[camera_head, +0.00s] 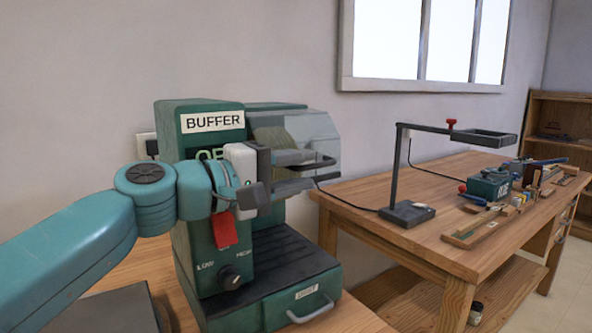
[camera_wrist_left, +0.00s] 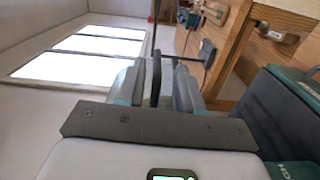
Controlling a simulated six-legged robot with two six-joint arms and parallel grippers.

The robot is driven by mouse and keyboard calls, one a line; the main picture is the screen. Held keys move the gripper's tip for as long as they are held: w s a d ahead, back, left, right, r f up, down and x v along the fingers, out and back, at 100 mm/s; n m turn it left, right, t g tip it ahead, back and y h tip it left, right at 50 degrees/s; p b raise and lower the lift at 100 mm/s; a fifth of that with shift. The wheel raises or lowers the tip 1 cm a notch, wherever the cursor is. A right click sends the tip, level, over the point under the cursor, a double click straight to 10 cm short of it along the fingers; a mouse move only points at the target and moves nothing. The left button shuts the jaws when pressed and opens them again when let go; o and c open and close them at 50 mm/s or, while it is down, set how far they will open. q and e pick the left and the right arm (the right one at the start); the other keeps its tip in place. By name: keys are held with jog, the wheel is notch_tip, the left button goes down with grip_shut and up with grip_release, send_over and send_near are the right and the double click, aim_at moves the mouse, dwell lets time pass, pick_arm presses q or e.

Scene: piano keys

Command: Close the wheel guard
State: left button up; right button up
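The green buffer (camera_head: 205,270) stands on a wooden bench at the left. Its clear wheel guard (camera_head: 318,128) juts out at the upper right, over a brownish wheel (camera_head: 272,139), and looks raised above the tray. A dark loop handle (camera_head: 325,160) sticks out at the guard's lower edge. My left gripper (camera_head: 298,174) is in front of the guard, its fingers apart around the level of the handle. I cannot tell whether they touch it. In the left wrist view the fingers (camera_wrist_left: 168,85) stand apart, with the pale guard beside and behind them. My right gripper is not in view.
A red switch cover (camera_head: 224,230) and a knob (camera_head: 230,277) are on the buffer's front, above a dark tray with a handle (camera_head: 311,309). A second wooden bench (camera_head: 400,238) at the right carries a lamp stand (camera_head: 408,213) and tools. A window is above.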

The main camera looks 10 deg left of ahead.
pick_arm(q)
jog(key=v, duration=1.6)
jog(key=shift+s+b, duration=0.2)
jog(key=shift+b, duration=0.15)
